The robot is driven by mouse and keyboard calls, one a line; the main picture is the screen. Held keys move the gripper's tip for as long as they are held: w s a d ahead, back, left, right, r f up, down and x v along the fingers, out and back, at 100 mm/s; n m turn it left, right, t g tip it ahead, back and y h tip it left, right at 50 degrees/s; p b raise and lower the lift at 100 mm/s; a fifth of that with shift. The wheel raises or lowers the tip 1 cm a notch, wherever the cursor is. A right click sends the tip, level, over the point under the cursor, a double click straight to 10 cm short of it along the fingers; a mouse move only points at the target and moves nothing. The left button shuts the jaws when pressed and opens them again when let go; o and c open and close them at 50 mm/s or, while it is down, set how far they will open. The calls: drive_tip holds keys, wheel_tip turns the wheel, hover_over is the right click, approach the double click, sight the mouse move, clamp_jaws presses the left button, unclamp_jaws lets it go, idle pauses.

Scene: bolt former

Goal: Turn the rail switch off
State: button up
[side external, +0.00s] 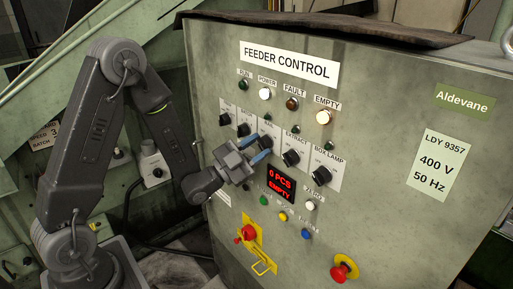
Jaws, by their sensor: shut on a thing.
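The rail switch (267,142) is a dark rotary knob on a light plate, third in a row of several knobs on the feeder control panel (380,120). Its label is partly readable above it. My gripper (258,149), grey with blue fingertips, reaches it from the lower left and is shut on the knob. The fingers cover part of the knob and plate, so I cannot tell which way the knob points.
The extract knob (291,158) and box lamp knob (321,172) sit close to the right. Below is a red-lit display (281,184). A red handle on a yellow plate (249,233) and a red emergency button (344,269) stick out lower down.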

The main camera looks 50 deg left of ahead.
drive_tip(key=shift+f, duration=0.1)
drive_tip(key=o, duration=0.9)
drive_tip(key=v, duration=0.7)
drive_tip(key=shift+s, duration=0.25)
drive_tip(key=w+r+n+g+y, duration=0.3)
drive_tip(key=w+n+g+y, duration=0.15)
drive_tip(key=g, duration=0.25)
drive_tip(key=s+d+r+n+g, duration=0.1)
drive_tip(key=s+n+g, duration=0.1)
drive_tip(key=s, duration=0.4)
drive_tip(key=s+d+r+n+g, duration=0.1)
drive_tip(key=s+r+n+g, duration=0.1)
drive_tip(key=s+g, duration=0.2)
drive_tip(key=s+d+r+n+g+y, duration=0.1)
drive_tip(key=s+d+n+g, duration=0.1)
drive_tip(key=s, duration=0.8)
drive_tip(key=shift+r+g, duration=0.3)
drive_tip(key=shift+g, duration=0.5)
